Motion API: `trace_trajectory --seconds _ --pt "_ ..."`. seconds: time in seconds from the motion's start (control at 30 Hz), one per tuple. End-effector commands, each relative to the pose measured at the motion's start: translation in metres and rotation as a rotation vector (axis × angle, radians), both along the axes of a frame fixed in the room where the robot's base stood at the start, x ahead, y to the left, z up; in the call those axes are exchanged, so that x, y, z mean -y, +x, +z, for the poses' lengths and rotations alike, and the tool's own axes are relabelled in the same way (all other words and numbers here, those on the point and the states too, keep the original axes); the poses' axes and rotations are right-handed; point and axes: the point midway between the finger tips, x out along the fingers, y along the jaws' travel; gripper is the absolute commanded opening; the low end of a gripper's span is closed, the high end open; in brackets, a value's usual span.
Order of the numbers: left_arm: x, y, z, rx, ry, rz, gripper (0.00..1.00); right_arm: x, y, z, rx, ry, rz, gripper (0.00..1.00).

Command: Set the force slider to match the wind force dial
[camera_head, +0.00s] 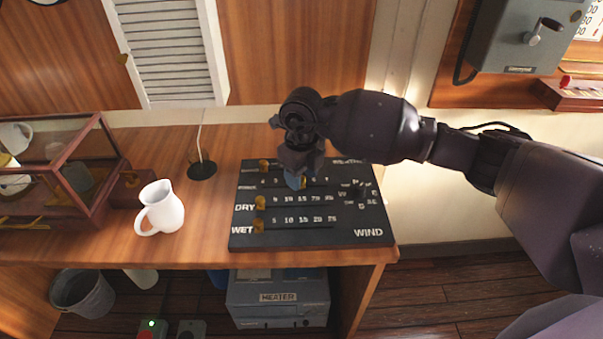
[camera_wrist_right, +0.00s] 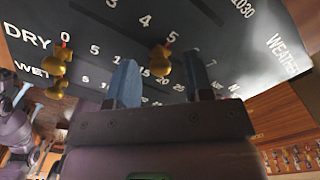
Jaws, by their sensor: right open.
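A dark weather board (camera_head: 300,238) lies on the wooden desk, with rows of white numbers and brass slider knobs. One brass knob (camera_wrist_right: 161,62) stands close to the number 5 in the right wrist view, on a row numbered in single steps. My right gripper (camera_head: 296,181) is over the middle of the board, pointing down. In the wrist view its two blue fingers (camera_wrist_right: 160,84) are apart, one on each side of that knob; I cannot tell whether they touch it. A compass-lettered patch (camera_head: 358,193) is at the board's right. I cannot make out a wind force dial. My left gripper is not in view.
Other brass knobs stand at the left ends of the DRY (camera_head: 260,202) and WET (camera_head: 258,226) rows. A white jug (camera_head: 162,210) and a glass-sided case (camera_head: 62,165) stand left of the board. A grey wall box (camera_head: 520,35) is at upper right.

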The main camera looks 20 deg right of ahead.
Motion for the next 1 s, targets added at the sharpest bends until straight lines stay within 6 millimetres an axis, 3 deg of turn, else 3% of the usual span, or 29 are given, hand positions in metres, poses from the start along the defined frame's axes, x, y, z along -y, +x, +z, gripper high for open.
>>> trace_trajectory --seconds 0.27,0.57,0.8,1.0 --pt "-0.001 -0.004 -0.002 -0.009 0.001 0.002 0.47 0.0 0.0 -0.001 0.001 0.0 0.0 0.45" --pt "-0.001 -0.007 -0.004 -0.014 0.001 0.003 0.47 0.0 0.0 0.0 0.001 0.0 0.0 0.0" --pt "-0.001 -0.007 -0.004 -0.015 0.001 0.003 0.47 -0.003 0.001 0.0 0.001 0.0 0.001 0.0" --pt "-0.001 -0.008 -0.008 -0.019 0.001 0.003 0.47 -0.035 0.011 0.0 0.003 0.003 0.003 0.0"
